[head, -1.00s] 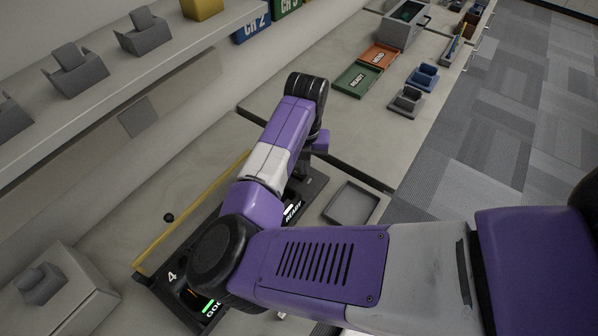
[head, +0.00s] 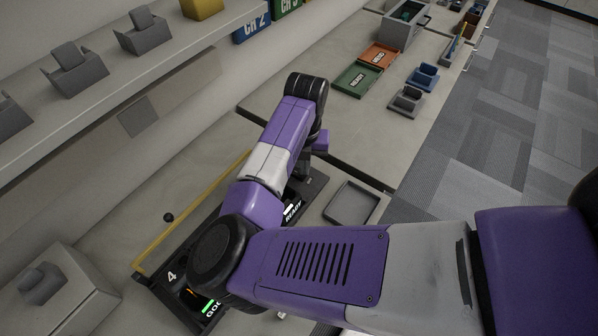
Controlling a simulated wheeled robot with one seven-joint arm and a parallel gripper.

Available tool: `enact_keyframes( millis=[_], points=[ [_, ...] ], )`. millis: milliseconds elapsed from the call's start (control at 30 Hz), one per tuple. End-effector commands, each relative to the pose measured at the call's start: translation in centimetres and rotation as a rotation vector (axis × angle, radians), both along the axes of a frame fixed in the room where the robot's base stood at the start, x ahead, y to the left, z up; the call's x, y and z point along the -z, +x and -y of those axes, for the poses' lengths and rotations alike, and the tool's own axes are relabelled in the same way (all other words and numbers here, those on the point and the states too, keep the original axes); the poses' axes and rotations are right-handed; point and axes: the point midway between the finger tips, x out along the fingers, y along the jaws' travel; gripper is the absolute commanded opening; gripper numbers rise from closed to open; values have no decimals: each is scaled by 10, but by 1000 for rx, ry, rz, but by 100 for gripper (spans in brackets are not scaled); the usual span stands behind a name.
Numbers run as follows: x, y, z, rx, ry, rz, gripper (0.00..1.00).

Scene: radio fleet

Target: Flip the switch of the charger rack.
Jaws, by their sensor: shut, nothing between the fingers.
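The black charger rack (head: 318,186) lies on the counter, mostly under my arm. It shows a "4", a green lit strip and "READY" lettering, with a yellow bar (head: 190,232) along its back side. I cannot make out its switch; my arm hides much of the rack. A small black ball (head: 168,217) shows behind the yellow bar, and I cannot tell what it belongs to. My gripper (head: 303,176) points down at the rack's far end, partly hidden behind my forearm. It is shut and empty; I cannot tell whether it touches the rack.
A grey tray (head: 351,203) lies right of the rack. A green tray (head: 358,79), an orange tray (head: 381,55) and small cradles stand farther along the counter. A shelf (head: 110,88) with grey cradles overhangs at left. A grey box (head: 62,292) stands at lower left.

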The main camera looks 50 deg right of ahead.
Motion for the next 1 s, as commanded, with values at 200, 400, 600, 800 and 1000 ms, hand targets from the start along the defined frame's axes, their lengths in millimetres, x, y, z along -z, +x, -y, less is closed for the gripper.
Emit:
enact_keyframes(
  millis=[200, 400, 600, 800, 1000],
  points=[
    [4, 0, 0, 0, 0, 0, 0],
    [6, 0, 0, 0, 0, 0, 0],
    [9, 0, 0, 0, 0, 0, 0],
    [12, 0, 0, 0, 0, 0, 0],
    [15, 0, 0, 0, 0, 0, 0]
  ],
)
